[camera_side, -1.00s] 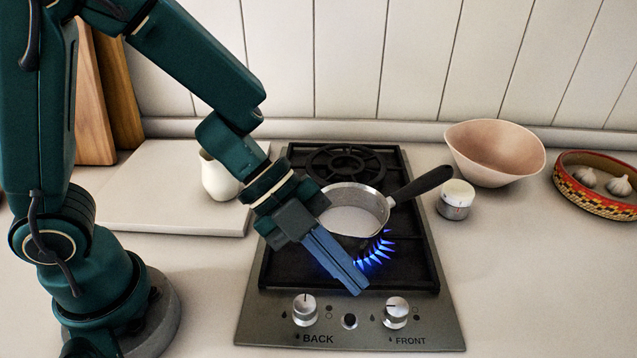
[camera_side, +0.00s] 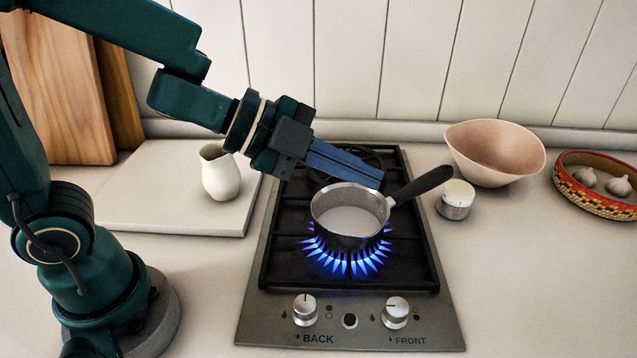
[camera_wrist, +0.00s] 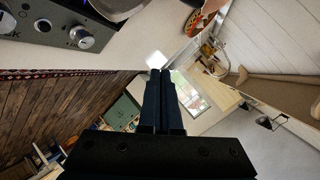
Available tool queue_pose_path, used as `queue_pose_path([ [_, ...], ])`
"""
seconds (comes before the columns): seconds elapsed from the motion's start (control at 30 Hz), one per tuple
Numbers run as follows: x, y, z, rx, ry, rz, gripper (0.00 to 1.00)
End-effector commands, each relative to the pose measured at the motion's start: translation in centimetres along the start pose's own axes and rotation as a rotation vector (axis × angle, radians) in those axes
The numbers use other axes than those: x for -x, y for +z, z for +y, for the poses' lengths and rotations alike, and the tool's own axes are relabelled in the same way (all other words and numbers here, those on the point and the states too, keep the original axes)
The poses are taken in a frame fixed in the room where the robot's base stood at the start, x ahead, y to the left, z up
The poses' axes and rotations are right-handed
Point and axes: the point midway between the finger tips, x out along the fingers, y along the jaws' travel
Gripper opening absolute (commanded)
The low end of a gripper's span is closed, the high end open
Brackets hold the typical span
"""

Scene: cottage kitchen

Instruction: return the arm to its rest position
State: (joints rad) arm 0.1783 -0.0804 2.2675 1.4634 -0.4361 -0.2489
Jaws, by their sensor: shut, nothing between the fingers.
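My gripper (camera_side: 379,177) is shut and empty, its blue fingers pointing right, above the back part of the gas hob (camera_side: 254,318) in the side view. The fingers are just behind and above the rim of a small saucepan (camera_side: 345,230) in that picture; I cannot tell the exact gap. The saucepan holds white liquid and sits over the front burner, which burns with a ring of blue flame (camera_side: 345,262). Its dark handle points to the back right. In the wrist view the shut fingers (camera_wrist: 161,75) point out into the room with nothing between them.
A cream jug (camera_side: 220,172) stands on a pale board (camera_side: 170,218) left of the hob. A lidded jar (camera_side: 456,199), a pink bowl (camera_side: 494,152) and a patterned basket with garlic (camera_side: 600,205) are to the right. Wooden boards (camera_side: 60,90) lean at the back left.

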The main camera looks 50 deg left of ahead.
Motion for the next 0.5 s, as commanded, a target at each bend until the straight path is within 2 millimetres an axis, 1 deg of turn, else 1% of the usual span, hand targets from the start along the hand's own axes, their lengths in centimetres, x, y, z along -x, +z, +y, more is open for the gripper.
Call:
queue_pose_path([
  [0.03,1.5,0.8,-2.5,0.068,-0.122,-0.063,0.00],
  [0.07,2.4,1.4,-3.8,0.119,-0.189,-0.105,0.00],
  [0.1,3.8,2.3,-5.1,0.192,-0.271,-0.161,0.00],
  [0.17,5.9,3.8,-6.4,0.309,-0.377,-0.244,0.00],
  [0.23,8.4,5.4,-6.9,0.457,-0.470,-0.335,0.00],
  [0.27,9.4,6.1,-6.7,0.525,-0.501,-0.372,0.00],
  [0.3,10.6,6.8,-6.2,0.616,-0.531,-0.418,0.00],
  [0.37,12.1,7.8,-4.9,0.760,-0.555,-0.484,0.00],
  [0.4,12.9,8.2,-3.7,0.853,-0.555,-0.522,0.00],
  [0.47,13.8,8.4,-1.6,0.992,-0.533,-0.574,0.00],
  [0.5,14.1,8.3,-0.1,1.074,-0.503,-0.603,0.00],
])
